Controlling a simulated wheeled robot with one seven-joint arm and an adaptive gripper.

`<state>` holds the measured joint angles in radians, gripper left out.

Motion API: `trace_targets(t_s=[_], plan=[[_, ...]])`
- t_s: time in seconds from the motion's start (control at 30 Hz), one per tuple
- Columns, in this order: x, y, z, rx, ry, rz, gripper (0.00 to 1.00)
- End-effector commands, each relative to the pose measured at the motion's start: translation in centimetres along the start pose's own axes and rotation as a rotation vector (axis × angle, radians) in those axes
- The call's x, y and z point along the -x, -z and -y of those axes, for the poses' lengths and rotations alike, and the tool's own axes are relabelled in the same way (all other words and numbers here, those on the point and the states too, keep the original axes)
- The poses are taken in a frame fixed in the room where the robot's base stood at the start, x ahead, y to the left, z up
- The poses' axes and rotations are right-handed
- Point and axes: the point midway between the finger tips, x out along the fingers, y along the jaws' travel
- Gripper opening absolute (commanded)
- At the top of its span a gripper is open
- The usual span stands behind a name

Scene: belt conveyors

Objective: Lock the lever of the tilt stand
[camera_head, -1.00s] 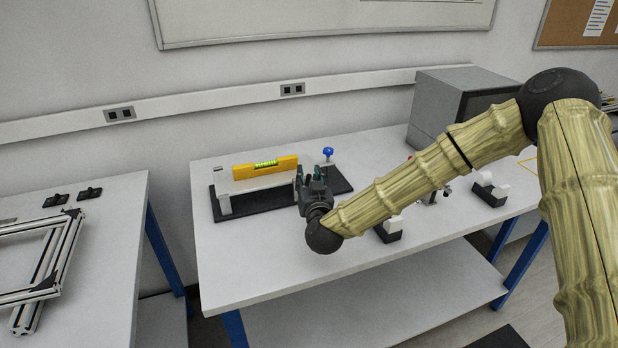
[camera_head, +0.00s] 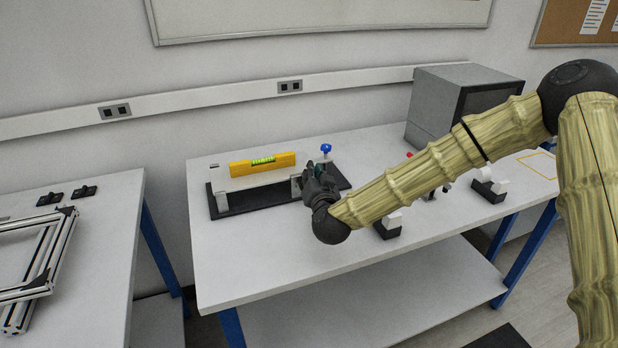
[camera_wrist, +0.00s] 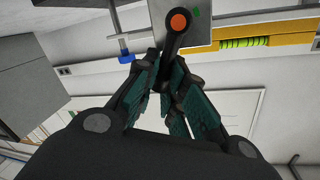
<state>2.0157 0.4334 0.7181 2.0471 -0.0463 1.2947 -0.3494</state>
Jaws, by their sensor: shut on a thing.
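The tilt stand has a black base (camera_head: 262,198) on the white table, with a pale tilting plate carrying a yellow spirit level (camera_head: 262,164). The level also shows at the upper right of the wrist view (camera_wrist: 270,42). The black lever (camera_wrist: 172,48) with an orange pivot cap hangs from the plate in the wrist view. My gripper (camera_wrist: 166,76) is shut on the lever's free end, which is partly hidden between the fingertips. In the head view my gripper (camera_head: 316,174) is at the stand's right end and hides the lever.
A blue knob (camera_head: 326,149) stands just behind my gripper. A grey box (camera_head: 455,105) stands at the back right. Small black-and-white blocks (camera_head: 388,229) lie near my forearm. The front left of the table is clear. A separate table with metal frames is at far left.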

Motion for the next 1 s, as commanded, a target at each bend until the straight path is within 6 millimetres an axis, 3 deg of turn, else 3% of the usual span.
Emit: trace_targets(t_s=[0.6, 1.0], plan=[[-0.6, -0.9, -3.3, -0.556, -0.015, 0.104, 0.00], [-0.8, -1.5, -4.1, -0.764, -0.019, 0.146, 0.00]])
